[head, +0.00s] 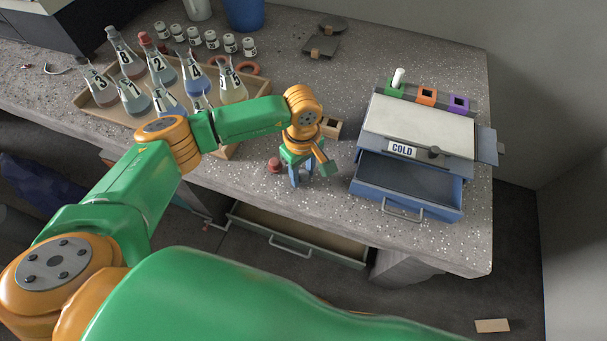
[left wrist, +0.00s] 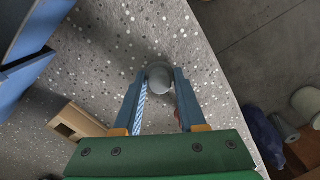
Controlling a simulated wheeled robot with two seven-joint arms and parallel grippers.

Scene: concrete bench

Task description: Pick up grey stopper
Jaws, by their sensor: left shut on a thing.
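The grey stopper (left wrist: 159,79) shows as a rounded grey piece between the fingertips in the left wrist view. My left gripper (head: 300,179) points down at the front part of the bench. It is shut on the grey stopper, with one finger on each side of it in the left wrist view (left wrist: 158,84). In the head view the gripper hides the stopper. I cannot tell whether the stopper touches the bench top. My right gripper is not in view.
A red stopper (head: 274,165) stands close beside my left gripper. A small wooden block (head: 331,128) is behind it. A blue cold box (head: 415,183) with its drawer open is to the right. A wooden tray (head: 96,117) of numbered flasks is at the left.

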